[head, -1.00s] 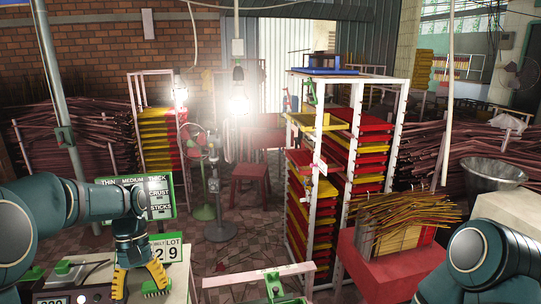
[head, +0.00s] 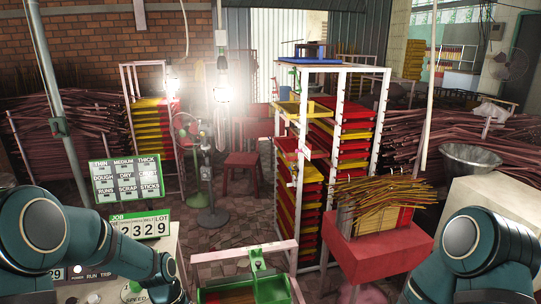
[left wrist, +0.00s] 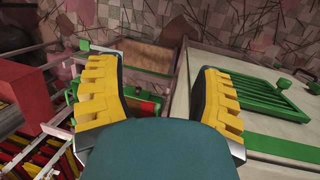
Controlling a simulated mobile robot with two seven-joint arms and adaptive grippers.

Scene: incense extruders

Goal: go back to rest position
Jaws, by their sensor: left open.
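My left gripper (left wrist: 155,75) shows in the left wrist view with its yellow ridged fingers spread wide and nothing between them. Its fingers are below the picture in the head view, where only my left arm (head: 75,240) shows at the lower left. My right arm (head: 480,250) is at the lower right of the head view, and its gripper is out of the picture.
A pale bench top with a green grille (left wrist: 262,95) lies to the right of the left gripper. In the head view, a job counter (head: 140,227), a status board (head: 126,180), a green-sided tray (head: 255,288) and a red block (head: 375,245) bearing incense sticks stand in front.

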